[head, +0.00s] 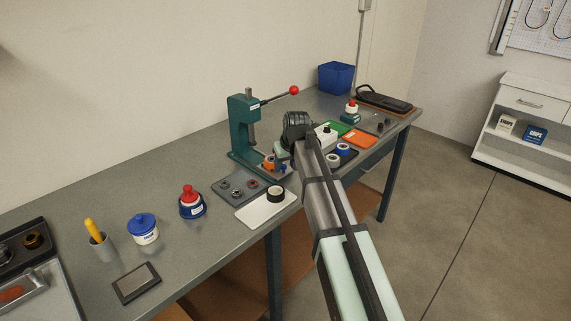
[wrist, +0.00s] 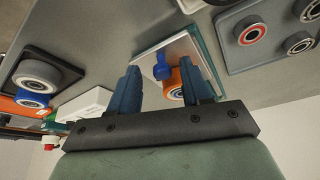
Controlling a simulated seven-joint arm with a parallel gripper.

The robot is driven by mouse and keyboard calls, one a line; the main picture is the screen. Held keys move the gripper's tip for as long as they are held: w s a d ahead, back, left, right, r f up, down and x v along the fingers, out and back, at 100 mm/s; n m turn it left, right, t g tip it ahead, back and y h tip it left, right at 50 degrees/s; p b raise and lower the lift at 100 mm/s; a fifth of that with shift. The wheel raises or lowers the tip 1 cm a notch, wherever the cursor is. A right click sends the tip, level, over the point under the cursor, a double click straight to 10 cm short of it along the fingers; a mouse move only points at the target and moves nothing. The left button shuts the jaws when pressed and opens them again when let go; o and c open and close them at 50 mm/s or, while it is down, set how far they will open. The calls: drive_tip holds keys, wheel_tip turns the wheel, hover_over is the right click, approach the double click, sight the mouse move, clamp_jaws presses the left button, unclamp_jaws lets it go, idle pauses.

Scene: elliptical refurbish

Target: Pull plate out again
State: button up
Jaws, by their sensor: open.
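The green press (head: 241,130) stands on the bench with its red-knobbed lever out to the right. A pale metal plate (wrist: 200,48) with a blue knob (wrist: 161,66) and an orange wheel (wrist: 174,84) lies at the press base. In the head view the orange wheel (head: 269,162) shows under the ram, with the plate partly hidden by my arm. My gripper (wrist: 160,69) is open, its two dark blue fingers on either side of the knob and wheel. Contact with the knob cannot be told. In the head view my gripper (head: 283,148) is beside the press.
A grey tray (head: 226,192) with bearings and a white mat (head: 252,216) with a dark ring lie in front of the press. Green and orange trays (head: 358,138), a white box and rolls crowd the right side.

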drive_tip(key=v, duration=1.3)
drive_tip(key=shift+s+r, duration=0.25)
drive_tip(key=shift+r, duration=0.1)
drive_tip(key=shift+d, duration=0.15)
